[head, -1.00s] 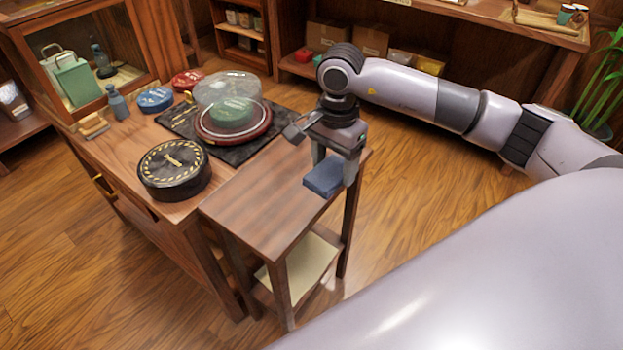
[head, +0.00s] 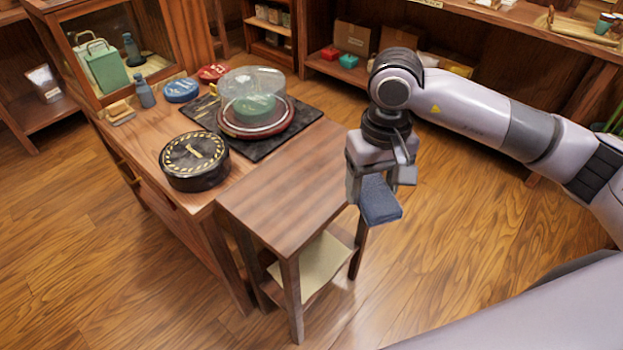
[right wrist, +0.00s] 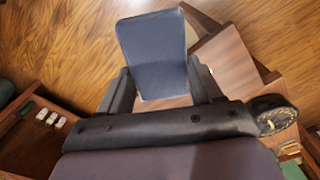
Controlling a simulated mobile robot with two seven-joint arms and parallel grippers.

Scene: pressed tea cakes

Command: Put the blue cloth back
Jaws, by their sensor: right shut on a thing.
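The folded blue cloth (head: 379,199) is held in my right gripper (head: 380,184), whose fingers are shut on it. In the head view the cloth hangs in the air just right of the small side table (head: 290,190), near its right corner. In the right wrist view the cloth (right wrist: 153,55) spans the space between the two fingers (right wrist: 165,88), with a corner of the side table (right wrist: 228,65) to its right. My left gripper is not in view.
The side table's top is bare; a pale sheet (head: 312,263) lies on its lower shelf. Left of it, a counter holds a black round tin (head: 194,162) and a glass dome (head: 252,88) over a green cake (head: 254,107). Open wooden floor lies right and in front.

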